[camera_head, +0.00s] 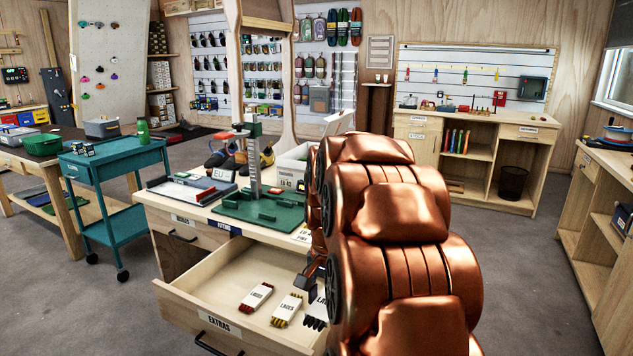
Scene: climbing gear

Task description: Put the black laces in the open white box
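The black laces (315,322) lie at the right side of the open drawer (181,301), partly hidden behind my copper-coloured arm. Their white label shows only in part. My gripper (310,284) is low over the drawer, just above and behind the black laces. Only a few dark parts of it show beside the arm, so whether it is open or touches the laces cannot be seen. The open white box (291,166) stands on the cabinet top behind the drawer, with its lid (340,122) raised. My arm hides its right part.
Red laces (256,297) and yellow laces (286,310) lie left of the black ones. A green base with a grey upright post (254,165), climbing shoes (222,157) and a tray (190,188) occupy the cabinet top. A teal cart (119,210) stands left.

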